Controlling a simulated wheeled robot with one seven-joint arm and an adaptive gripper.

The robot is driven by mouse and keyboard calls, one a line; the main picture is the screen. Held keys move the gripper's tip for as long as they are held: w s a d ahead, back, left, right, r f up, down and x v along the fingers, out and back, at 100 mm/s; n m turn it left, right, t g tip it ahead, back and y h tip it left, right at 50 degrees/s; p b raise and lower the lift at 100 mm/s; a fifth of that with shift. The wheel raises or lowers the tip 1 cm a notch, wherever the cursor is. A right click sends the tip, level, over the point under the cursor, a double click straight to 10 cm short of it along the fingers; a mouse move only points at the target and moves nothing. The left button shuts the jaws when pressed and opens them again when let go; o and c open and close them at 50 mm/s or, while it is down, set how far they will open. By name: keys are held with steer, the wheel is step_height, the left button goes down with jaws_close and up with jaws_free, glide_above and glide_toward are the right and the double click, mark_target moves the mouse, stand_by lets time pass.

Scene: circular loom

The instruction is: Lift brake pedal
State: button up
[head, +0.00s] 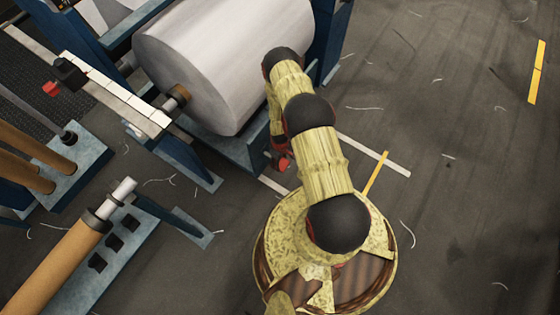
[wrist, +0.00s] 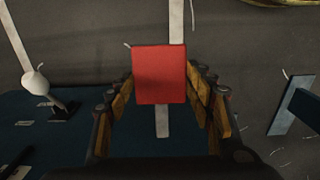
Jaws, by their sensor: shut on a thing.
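The red brake pedal (wrist: 158,75) is a flat rectangular pad in the middle of the wrist view. My gripper (wrist: 161,90) has one finger on each side of it and is shut on it. The finger contacts at the pad's edges are partly hidden. In the head view, a small red part that seems to be the pedal (head: 284,164) shows low beside the loom frame. My gripper there is mostly hidden behind my arm.
A large white roll (head: 215,60) sits in the blue loom frame (head: 325,40) just left of my arm. A brown roller (head: 60,262) and a blue base plate (head: 110,258) are at lower left. Open dark floor (head: 470,170) with loose threads lies to the right.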

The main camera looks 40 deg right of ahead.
steer(key=shift+w+r, duration=0.1)
steer(key=shift+w, duration=0.45)
steer(key=o, duration=1.7)
steer(key=shift+s, duration=0.3)
step_height(320, 180, up, 12)
